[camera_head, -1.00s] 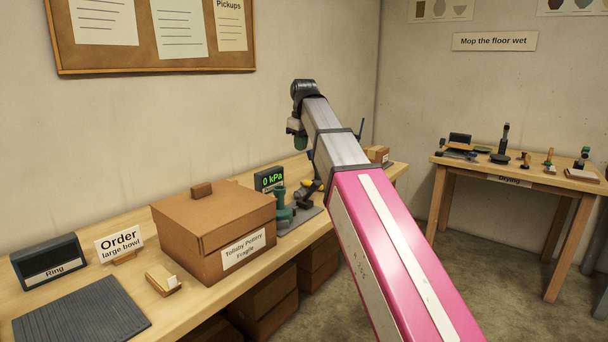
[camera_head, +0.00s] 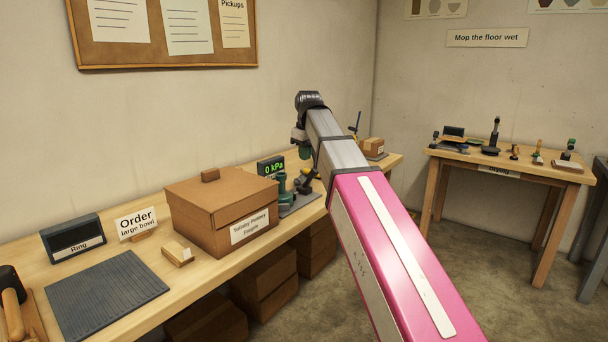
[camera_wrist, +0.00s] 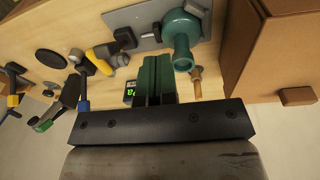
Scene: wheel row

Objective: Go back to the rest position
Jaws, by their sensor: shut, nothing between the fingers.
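My gripper (camera_wrist: 155,80) shows in the wrist view as two dark green fingers pressed together, with nothing between them. It hangs over the wall bench, beside a teal pump-like device (camera_wrist: 182,42) and a yellow-and-black tool (camera_wrist: 103,55). In the head view my pink and grey arm reaches out toward the bench (camera_head: 130,300). The gripper end is small there and partly hidden by the arm. I cannot tell the exact gap between fingers and bench.
A lidded cardboard box (camera_head: 205,222) stands on the bench, left of my arm. Nearby are a pressure display (camera_head: 270,167), an order sign (camera_head: 136,224), a ring display (camera_head: 72,237) and a ribbed mat (camera_head: 105,292). A drying table (camera_head: 500,173) stands right. Open floor lies between.

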